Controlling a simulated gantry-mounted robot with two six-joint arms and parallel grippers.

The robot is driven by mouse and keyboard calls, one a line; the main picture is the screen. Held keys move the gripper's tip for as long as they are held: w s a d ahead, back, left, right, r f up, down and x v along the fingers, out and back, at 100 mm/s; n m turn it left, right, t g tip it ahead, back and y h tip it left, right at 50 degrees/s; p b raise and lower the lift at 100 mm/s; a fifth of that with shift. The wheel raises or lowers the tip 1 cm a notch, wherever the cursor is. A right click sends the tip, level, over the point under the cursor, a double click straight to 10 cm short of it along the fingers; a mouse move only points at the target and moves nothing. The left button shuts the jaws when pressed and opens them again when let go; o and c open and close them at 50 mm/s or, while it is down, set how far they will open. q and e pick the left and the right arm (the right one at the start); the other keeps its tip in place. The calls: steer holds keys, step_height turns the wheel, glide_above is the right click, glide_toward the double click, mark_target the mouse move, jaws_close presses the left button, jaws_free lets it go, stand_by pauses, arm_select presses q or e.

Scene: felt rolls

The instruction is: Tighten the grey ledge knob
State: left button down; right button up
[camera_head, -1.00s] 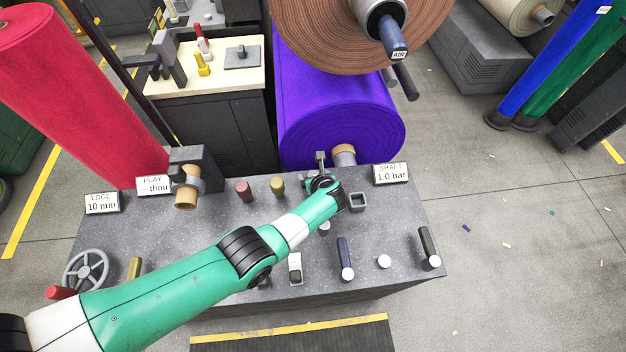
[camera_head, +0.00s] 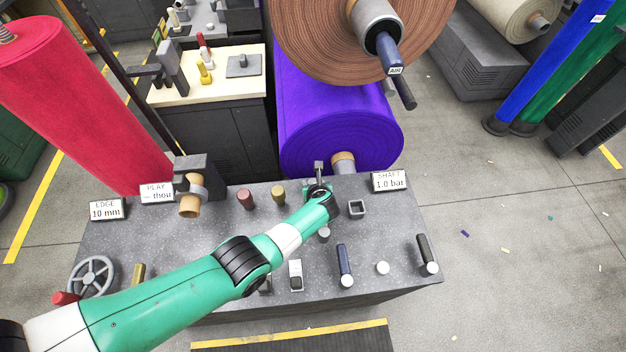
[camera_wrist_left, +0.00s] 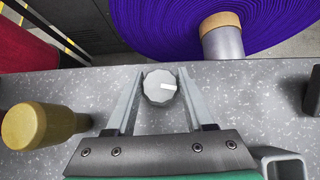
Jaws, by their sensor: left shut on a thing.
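The grey ledge knob (camera_wrist_left: 160,87) is a faceted round knob with a white mark on its top, seen in the left wrist view near the back edge of the ledge. My left gripper (camera_wrist_left: 161,80) has one finger on each side of it and is shut on it. In the head view my left gripper (camera_head: 318,187) is at the back of the speckled grey ledge (camera_head: 215,240). My wrist mostly hides the knob there. My right gripper is not in view.
A yellow knob (camera_wrist_left: 35,125) stands left of the gripper and a square socket (camera_head: 356,208) to its right. A purple roll (camera_head: 340,115) lies behind, its core near the ledge. The SHAFT sign (camera_head: 389,180) reads 1.0 bar. Several handles line the front.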

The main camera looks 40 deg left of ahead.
arm_select(q)
steer(key=shift+s+r+m+t+p, duration=0.1)
steer(key=shift+r+m+t+p, duration=0.25)
steer(key=shift+m+p, duration=0.2)
steer(key=shift+f+m+h, duration=0.15)
steer(key=shift+m+h, duration=0.1)
steer(key=shift+h, duration=0.15)
steer(key=shift+f+t, duration=0.1)
steer(key=shift+t, duration=0.15)
steer(key=shift+f, duration=0.1)
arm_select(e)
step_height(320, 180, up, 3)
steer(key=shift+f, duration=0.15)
arm_select(q)
steer(key=shift+c, duration=1.4)
jaws_free()
